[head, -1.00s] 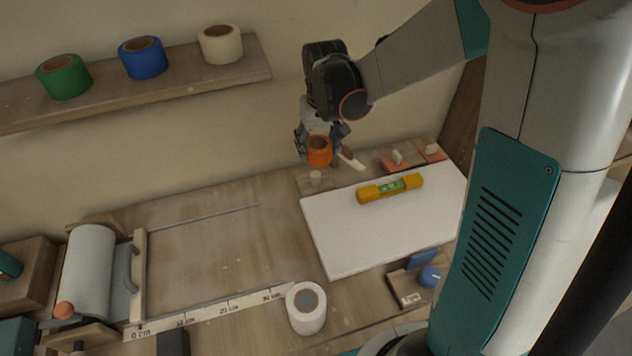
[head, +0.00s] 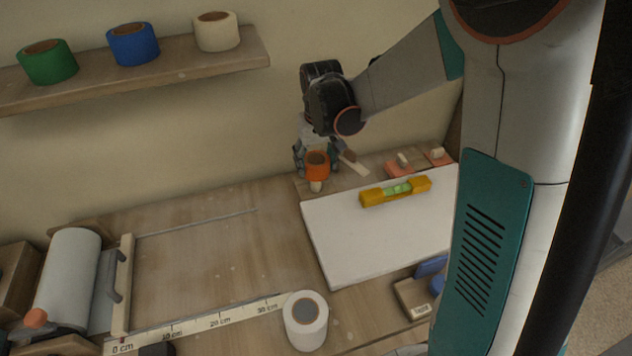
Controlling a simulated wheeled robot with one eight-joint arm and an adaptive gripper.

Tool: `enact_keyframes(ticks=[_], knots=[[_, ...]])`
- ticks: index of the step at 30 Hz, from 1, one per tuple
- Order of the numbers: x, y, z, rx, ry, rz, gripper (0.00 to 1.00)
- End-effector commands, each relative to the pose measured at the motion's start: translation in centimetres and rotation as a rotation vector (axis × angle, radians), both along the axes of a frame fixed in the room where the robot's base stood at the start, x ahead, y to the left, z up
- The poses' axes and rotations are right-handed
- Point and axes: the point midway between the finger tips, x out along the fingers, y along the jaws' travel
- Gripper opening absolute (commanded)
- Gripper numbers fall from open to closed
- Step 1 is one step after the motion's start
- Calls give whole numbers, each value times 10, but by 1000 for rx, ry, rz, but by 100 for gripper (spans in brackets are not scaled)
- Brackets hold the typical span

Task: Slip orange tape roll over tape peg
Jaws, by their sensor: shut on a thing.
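The orange tape roll (head: 317,168) is at the back of the bench, upright with its hole facing up. My gripper (head: 317,158) points down from above and is shut on the roll. The pale tape peg (head: 316,187) stands on the bench and shows just below the roll's lower edge in the picture. The roll looks close above or behind the peg; I cannot tell whether the peg's tip is inside the hole. The fingertips are partly hidden by the roll.
A white board (head: 385,235) with a yellow level (head: 375,197) lies right of the peg. A wooden scraper (head: 354,165) and red-handled tools (head: 399,168) lie behind. A white roll (head: 305,320) stands in front. A shelf (head: 180,76) holds green, blue and cream rolls.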

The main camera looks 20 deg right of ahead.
Motion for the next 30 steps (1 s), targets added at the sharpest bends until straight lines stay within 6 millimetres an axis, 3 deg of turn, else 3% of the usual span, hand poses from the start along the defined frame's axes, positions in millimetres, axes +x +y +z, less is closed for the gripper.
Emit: enact_keyframes(ticks=[2,8,16,28,29,30], knots=[[0,0,-12,0,0,0,31],[0,0,-22,0,0,0,31],[0,0,-58,0,0,0,31],[0,0,-63,0,0,0,31],[0,0,-63,0,0,0,61],[0,0,-62,0,0,0,70]])
